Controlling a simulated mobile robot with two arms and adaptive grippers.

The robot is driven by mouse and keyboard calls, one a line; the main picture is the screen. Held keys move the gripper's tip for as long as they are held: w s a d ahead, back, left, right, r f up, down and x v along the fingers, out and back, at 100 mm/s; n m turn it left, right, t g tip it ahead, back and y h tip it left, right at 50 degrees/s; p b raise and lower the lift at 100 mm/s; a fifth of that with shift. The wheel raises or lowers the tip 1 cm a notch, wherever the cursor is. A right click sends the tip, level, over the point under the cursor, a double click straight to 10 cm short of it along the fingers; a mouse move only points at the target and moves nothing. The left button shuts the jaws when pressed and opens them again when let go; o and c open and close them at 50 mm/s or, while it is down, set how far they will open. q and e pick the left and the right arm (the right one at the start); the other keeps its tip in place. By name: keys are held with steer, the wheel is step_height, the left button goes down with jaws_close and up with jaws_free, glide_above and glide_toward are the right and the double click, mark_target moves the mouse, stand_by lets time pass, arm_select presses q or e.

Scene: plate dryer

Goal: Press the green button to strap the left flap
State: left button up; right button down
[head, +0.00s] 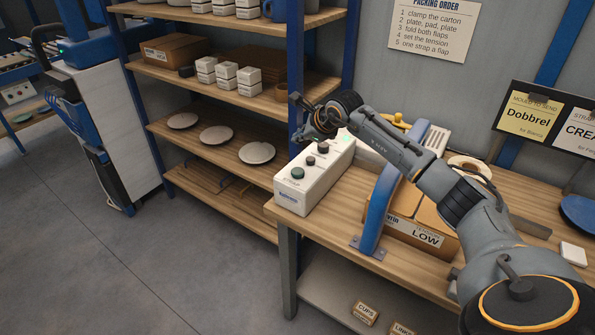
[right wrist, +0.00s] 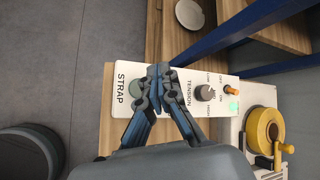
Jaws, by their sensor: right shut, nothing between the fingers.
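The white control box (head: 315,182) stands at the left end of the wooden bench. Its dark green button (head: 297,173), by the STRAP label, is at the near end. The button also shows in the right wrist view (right wrist: 136,88), partly hidden by my fingers. My right gripper (head: 300,118) is shut and empty, above the box. In the right wrist view its closed fingertips (right wrist: 158,70) appear between the button and the TENSION knob (right wrist: 204,93). Contact cannot be told. The cardboard carton (head: 445,226) sits under the blue strapping arch (head: 375,210); my arm hides much of it, including its flaps. My left gripper is not visible.
A green lamp (right wrist: 234,107) glows beside an orange switch (right wrist: 232,90) on the box. A yellow tape-like reel (right wrist: 262,130) is beyond it. A shelf post (head: 296,60) rises close behind my right gripper. Plates (head: 257,153) lie on the shelf at left.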

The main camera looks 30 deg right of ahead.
steer(key=b, duration=0.4)
glide_above(299, 172)
step_height(299, 172, down, 8)
steer(key=shift+r, duration=0.15)
steer(key=shift+f+b, duration=0.35)
steer(key=shift+f, duration=0.1)
stand_by(0.7)
steer(key=shift+f+b, duration=0.4)
steer(key=shift+b, duration=0.1)
steer(key=shift+f+b, duration=0.6)
stand_by(0.6)
steer(key=shift+r, duration=0.1)
stand_by(0.3)
steer(key=shift+r+p, duration=0.45)
steer(key=shift+r, duration=0.45)
steer(key=shift+r+p, duration=1.3)
steer(key=shift+r, duration=1.2)
